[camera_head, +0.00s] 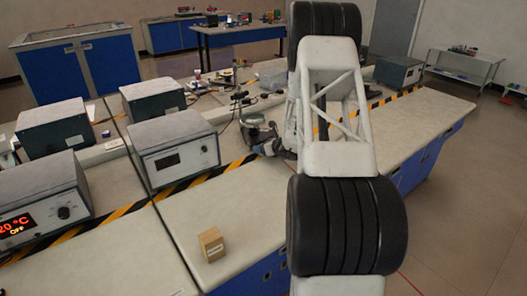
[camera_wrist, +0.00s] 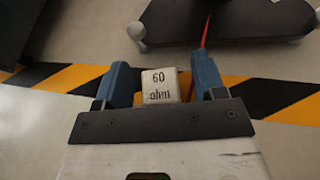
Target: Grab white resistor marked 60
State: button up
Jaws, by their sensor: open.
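In the wrist view, the white resistor (camera_wrist: 160,87) is a small pale block with "60 ohm" written in dark letters. It lies between the two blue fingers of my gripper (camera_wrist: 163,82), nearer the left finger. A gap shows between the block and the right finger. My gripper is open. In the head view my arm hides the resistor, and the gripper end (camera_head: 268,142) shows only as a dark shape by the striped tape.
Black-yellow tape (camera_wrist: 55,78) runs across the bench under the fingers. A dark stand base (camera_wrist: 225,20) with a red wire lies just beyond. In the head view, a wooden cube (camera_head: 211,245) stands at the front and grey instrument boxes (camera_head: 176,147) stand left.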

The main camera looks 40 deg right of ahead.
dwell(0.4)
jog(key=c, duration=1)
jog(key=shift+r, duration=0.15)
jog(key=shift+r, duration=1.4)
jog(key=shift+s+r, duration=0.1)
jog(key=shift+r, duration=0.25)
jog(key=s+a, duration=0.2)
jog(key=s, duration=0.2)
jog(key=s+a+r, duration=0.1)
jog(key=s+a, duration=0.2)
jog(key=s, duration=0.2)
jog(key=s+a, duration=0.2)
jog(key=s, duration=0.2)
jog(key=shift+s+a+r, duration=0.15)
jog(key=shift+s+a, duration=0.2)
jog(key=shift+a, duration=0.05)
